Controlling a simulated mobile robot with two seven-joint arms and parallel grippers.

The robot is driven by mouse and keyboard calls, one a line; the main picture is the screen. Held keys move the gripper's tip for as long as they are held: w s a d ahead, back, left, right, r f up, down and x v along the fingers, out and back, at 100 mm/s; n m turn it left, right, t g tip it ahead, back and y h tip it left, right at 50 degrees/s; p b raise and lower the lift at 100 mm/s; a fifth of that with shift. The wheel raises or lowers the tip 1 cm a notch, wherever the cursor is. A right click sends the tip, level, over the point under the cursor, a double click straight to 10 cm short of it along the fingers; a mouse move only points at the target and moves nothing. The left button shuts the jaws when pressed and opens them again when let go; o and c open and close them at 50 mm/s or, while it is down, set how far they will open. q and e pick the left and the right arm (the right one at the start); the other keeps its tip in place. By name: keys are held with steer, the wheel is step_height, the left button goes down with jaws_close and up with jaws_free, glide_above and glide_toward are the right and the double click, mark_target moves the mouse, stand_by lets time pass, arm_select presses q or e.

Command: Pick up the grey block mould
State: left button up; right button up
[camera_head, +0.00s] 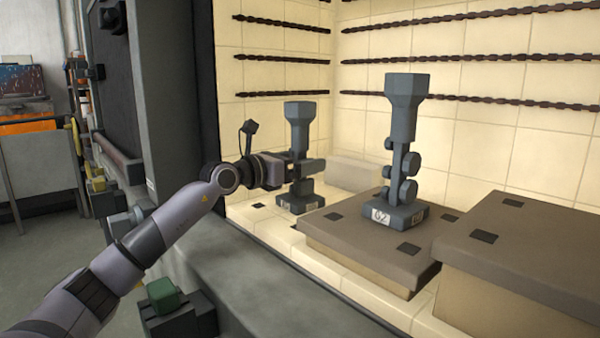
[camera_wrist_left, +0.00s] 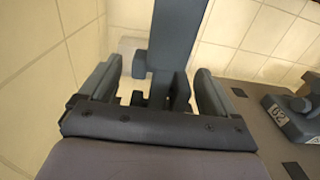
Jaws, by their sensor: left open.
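A grey block mould (camera_head: 299,114) stands upright on the pale tiled floor of the recess, with a square funnel top and a wide labelled base. My left gripper (camera_head: 306,168) is at its middle, coming in from the left. In the left wrist view, the open jaws (camera_wrist_left: 155,88) stand on either side of the mould's stem (camera_wrist_left: 180,40), with a gap visible. My right gripper is out of view.
A taller brown-topped block (camera_head: 530,240) stands at the right. A pale low block (camera_head: 353,174) lies behind the moulds. Dark twisted rods (camera_head: 470,58) run along the tiled walls. A grey ledge (camera_head: 270,285) lies in front, with a dark frame (camera_head: 180,90) at the left.

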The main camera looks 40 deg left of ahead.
arm_select(q)
steer(key=c, duration=1)
steer(key=shift+r, duration=0.1)
steer(key=c, duration=0.4)
